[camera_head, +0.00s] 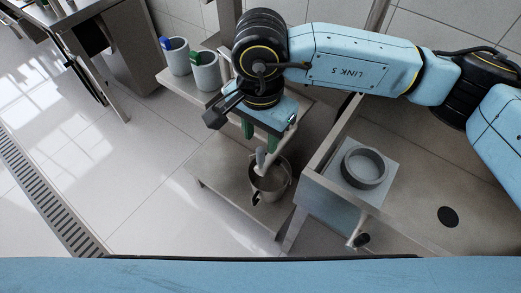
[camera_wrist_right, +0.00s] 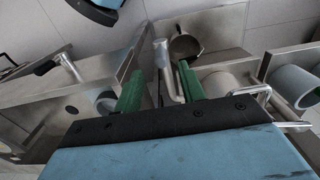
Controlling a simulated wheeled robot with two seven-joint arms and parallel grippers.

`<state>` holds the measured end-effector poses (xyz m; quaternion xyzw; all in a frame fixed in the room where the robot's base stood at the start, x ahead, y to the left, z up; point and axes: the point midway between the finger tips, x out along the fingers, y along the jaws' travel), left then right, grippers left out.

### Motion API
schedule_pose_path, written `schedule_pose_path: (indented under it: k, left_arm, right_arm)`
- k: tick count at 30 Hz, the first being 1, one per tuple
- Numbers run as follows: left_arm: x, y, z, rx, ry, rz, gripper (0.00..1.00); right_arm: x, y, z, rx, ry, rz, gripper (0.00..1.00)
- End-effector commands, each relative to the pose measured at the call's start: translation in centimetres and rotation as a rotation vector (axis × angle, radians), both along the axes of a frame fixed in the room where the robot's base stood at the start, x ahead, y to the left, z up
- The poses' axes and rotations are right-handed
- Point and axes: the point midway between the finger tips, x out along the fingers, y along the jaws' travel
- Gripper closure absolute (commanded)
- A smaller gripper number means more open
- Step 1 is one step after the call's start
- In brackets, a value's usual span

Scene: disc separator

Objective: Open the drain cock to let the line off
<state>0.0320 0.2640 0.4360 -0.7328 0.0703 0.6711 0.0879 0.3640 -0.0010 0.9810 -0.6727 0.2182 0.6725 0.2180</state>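My right gripper (camera_head: 259,140) points down with its green fingers apart, above a bucket (camera_head: 284,181) on a low stand. A pale pipe-like fitting (camera_head: 261,158) shows just below the fingers. In the right wrist view this fitting (camera_wrist_right: 162,58) lies between the separated fingertips of the right gripper (camera_wrist_right: 160,75); whether a finger touches it is unclear. The bucket (camera_wrist_right: 185,44) is beyond it. A second metal fitting with a black end (camera_head: 361,240) is at the trough's near side; I cannot tell which fitting is the drain cock. My left gripper is not in view.
Two grey cups, one with a blue piece (camera_head: 178,64) and one with a green piece (camera_head: 206,76), stand on a shelf at the upper left. A grey ring (camera_head: 364,168) sits on a pale block right of the gripper. Open floor lies left.

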Motion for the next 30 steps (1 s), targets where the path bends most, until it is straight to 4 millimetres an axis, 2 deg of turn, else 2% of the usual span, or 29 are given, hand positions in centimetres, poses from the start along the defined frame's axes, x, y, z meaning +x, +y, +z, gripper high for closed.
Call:
schedule_pose_path:
  k: [3,10,15,24,30]
  left_arm:
    - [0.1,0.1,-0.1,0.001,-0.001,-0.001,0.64]
    - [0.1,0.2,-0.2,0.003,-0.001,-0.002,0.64]
    - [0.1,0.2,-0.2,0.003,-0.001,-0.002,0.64]
    - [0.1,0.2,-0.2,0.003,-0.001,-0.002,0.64]
    - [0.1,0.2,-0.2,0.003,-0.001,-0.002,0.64]
  right_arm:
    - [-0.1,0.0,-2.8,-0.001,0.005,-0.003,0.60]
    - [0.0,0.0,-6.4,0.000,0.002,-0.002,0.60]
    - [0.0,0.0,-7.6,0.001,0.001,-0.001,0.60]
    - [0.0,0.0,-7.8,0.001,-0.001,0.000,0.60]
    - [0.0,0.0,-7.8,0.001,-0.001,-0.001,0.85]
